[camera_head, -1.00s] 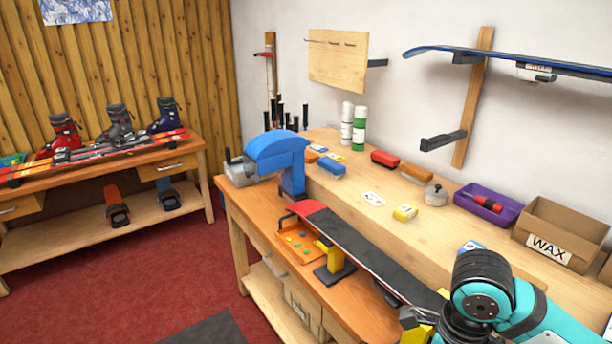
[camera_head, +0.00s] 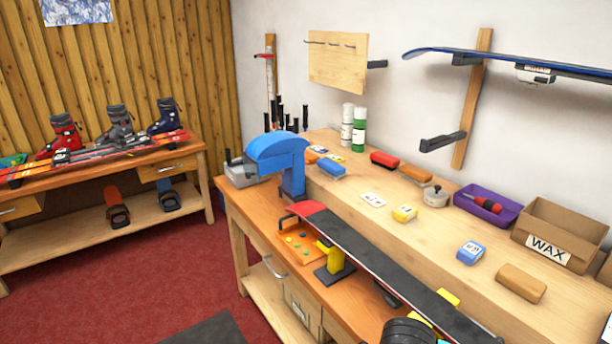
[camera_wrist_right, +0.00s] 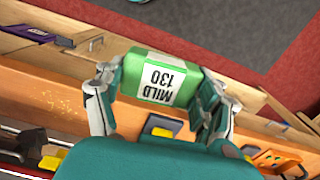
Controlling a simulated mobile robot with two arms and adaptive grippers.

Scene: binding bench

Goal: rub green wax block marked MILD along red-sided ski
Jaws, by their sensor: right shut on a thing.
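The green wax block (camera_wrist_right: 165,68), with a white label reading MILD 130, is between the two fingers of my right gripper (camera_wrist_right: 158,84) in the right wrist view. The gripper is shut on it, and the block appears clear of the bench surface. In the head view the ski (camera_head: 372,254) lies along the front of the bench, dark on top with a red tip, resting on a yellow and black support (camera_head: 335,262). Only a dark joint of my right arm shows at the bottom edge there. My left gripper is out of view.
A blue vise-like fixture (camera_head: 276,150) stands at the bench's left end. A blue block (camera_head: 471,252), a yellow block (camera_head: 405,213), a cork block (camera_head: 521,283), a purple tray (camera_head: 488,204) and a WAX box (camera_head: 558,235) lie behind the ski.

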